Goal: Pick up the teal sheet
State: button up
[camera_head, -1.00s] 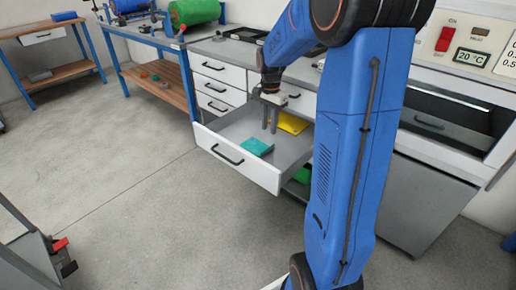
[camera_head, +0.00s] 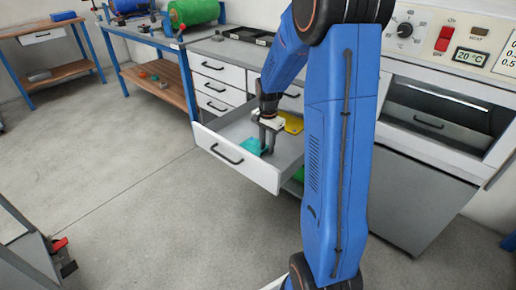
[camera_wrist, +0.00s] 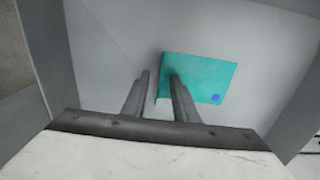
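The teal sheet (camera_head: 252,147) lies flat in the open drawer (camera_head: 262,175). The wrist view shows the teal sheet (camera_wrist: 212,78) with a small blue square near one corner. My gripper (camera_head: 267,146) points down into the drawer beside the sheet, its fingers partly in front of it. In the wrist view my gripper (camera_wrist: 159,76) has its fingers apart with nothing held between them. The right finger overlaps the sheet's left part; the left finger is past its left edge. I cannot tell whether a fingertip touches the sheet.
A yellow item (camera_head: 293,123) lies farther back in the same drawer. The drawer's walls stand close around my gripper. Closed drawers (camera_head: 213,85) are to the left, and a machine with a control panel (camera_head: 440,40) is to the right. The floor in front is clear.

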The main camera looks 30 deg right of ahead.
grip_shut()
jog(key=shift+r, duration=0.1)
